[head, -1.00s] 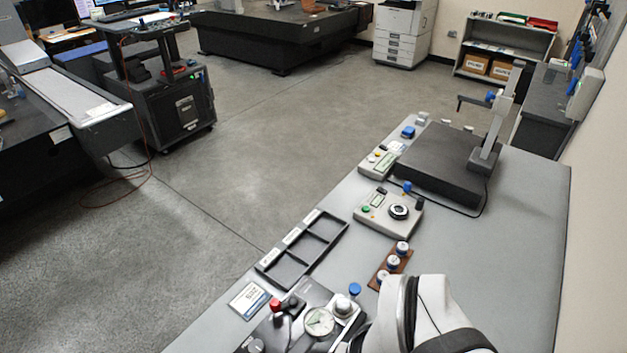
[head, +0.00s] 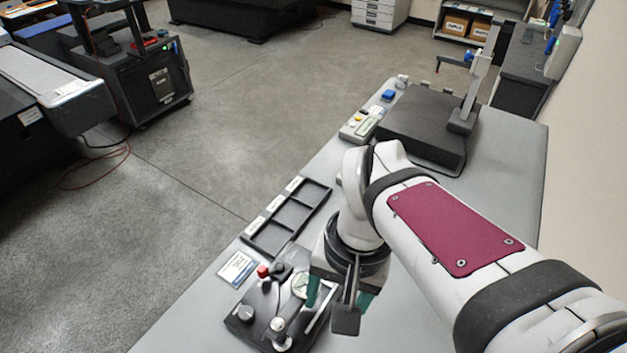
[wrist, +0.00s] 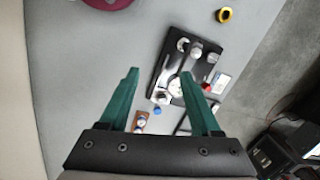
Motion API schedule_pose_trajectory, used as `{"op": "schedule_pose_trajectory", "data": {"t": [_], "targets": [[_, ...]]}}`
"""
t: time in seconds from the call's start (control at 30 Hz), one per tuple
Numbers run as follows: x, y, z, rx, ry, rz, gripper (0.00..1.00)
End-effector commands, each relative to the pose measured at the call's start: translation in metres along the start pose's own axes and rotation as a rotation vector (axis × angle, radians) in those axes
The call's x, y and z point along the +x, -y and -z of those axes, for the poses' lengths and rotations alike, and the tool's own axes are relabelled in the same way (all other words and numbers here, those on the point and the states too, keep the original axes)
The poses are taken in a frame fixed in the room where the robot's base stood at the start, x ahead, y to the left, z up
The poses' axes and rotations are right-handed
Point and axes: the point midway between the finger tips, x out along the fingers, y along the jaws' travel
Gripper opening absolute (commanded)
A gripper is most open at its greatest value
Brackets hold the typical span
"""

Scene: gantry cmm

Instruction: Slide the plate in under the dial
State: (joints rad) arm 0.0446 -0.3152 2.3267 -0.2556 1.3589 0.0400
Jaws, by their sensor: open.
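The dial (head: 300,286) has a round pale face and sits on a black fixture base (head: 258,296) at the bottom of the head view. My gripper's fingers partly cover it there. In the wrist view the dial (wrist: 175,87) and the base (wrist: 160,76) lie beyond my fingertips, with silver posts and a red knob (wrist: 207,87). I cannot pick out a separate plate with certainty. My gripper (head: 338,298) has teal fingers and is above the fixture's right side. In the wrist view my gripper (wrist: 160,73) is open, with nothing held between its fingers.
A black divided tray (head: 284,222) and a printed card (head: 237,268) lie left of my arm. A dark surface block (head: 415,125) with a tall stand (head: 478,85) is farther back. Open bench surrounds the fixture's right side.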

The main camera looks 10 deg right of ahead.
Motion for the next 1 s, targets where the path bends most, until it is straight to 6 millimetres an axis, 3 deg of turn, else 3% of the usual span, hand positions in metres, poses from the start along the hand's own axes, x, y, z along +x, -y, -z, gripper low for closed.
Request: {"op": "schedule_pose_trajectory", "data": {"t": [0.03, 0.1, 0.2, 0.3, 0.47, 0.8, 1.0], "targets": [[-0.004, 0.010, 0.038, 0.021, -0.005, -0.018, 0.65], [-0.003, 0.021, 0.095, 0.050, -0.025, -0.043, 0.65], [0.009, 0.028, 0.162, 0.081, -0.051, -0.070, 0.65], [0.022, 0.030, 0.201, 0.099, -0.066, -0.088, 0.65], [0.038, 0.029, 0.217, 0.106, -0.073, -0.095, 0.65], [0.135, 0.019, 0.221, 0.105, -0.069, -0.095, 0.65], [0.172, 0.016, 0.225, 0.105, -0.072, -0.093, 0.65]]}}
